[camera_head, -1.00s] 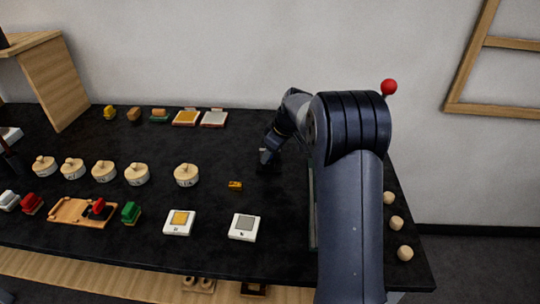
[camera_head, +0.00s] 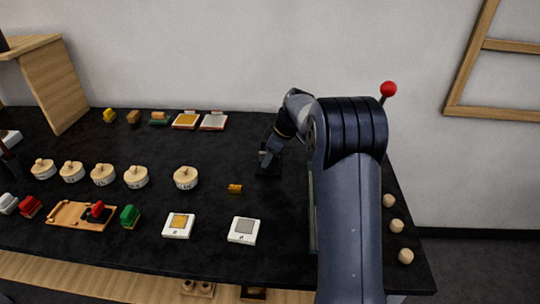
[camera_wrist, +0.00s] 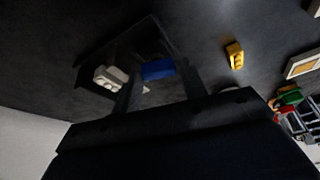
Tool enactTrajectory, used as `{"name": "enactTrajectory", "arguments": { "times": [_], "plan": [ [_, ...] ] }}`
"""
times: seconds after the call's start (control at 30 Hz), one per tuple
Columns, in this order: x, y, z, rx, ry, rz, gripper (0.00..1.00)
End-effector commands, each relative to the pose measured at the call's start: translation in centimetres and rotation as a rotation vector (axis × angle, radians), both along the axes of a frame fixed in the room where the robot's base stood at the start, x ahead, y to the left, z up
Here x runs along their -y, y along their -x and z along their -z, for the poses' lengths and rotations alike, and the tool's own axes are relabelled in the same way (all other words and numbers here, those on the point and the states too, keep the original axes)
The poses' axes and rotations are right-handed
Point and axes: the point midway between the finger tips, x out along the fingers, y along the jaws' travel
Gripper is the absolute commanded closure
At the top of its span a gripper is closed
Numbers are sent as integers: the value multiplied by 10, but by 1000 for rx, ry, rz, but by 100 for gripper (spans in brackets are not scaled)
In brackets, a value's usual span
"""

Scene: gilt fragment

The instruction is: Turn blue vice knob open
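A blue block-like part (camera_wrist: 158,70), which looks like the blue vice knob, shows in the wrist view near a pale, lobed part (camera_wrist: 110,77). Both sit by a dark, box-like shape on the black table. My gripper (camera_head: 266,166) is low over the table, right of the small yellow piece, in the head view. In the wrist view its dark fingers stand apart, with the blue part seen in the gap between them. I cannot tell whether they touch it. In the head view my arm and gripper hide the blue knob.
A small yellow piece (camera_head: 235,188) lies left of my gripper. Two white square plates (camera_head: 242,231) are nearer the front. Several round wooden pots (camera_head: 186,178) stand in a row at left. Wooden knobs (camera_head: 396,226) lie along the right edge.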

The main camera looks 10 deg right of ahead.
Motion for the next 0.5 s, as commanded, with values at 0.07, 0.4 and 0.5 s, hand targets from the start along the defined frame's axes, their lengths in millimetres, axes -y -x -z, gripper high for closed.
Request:
{"name": "enactTrajectory", "arguments": {
  "times": [0.07,0.4,0.5],
  "plan": [
    [1,-1,-1,3,1,2,50],
    [1,-1,0,4,3,4,42],
    [1,-1,-1,3,2,15,42]
  ]
}}
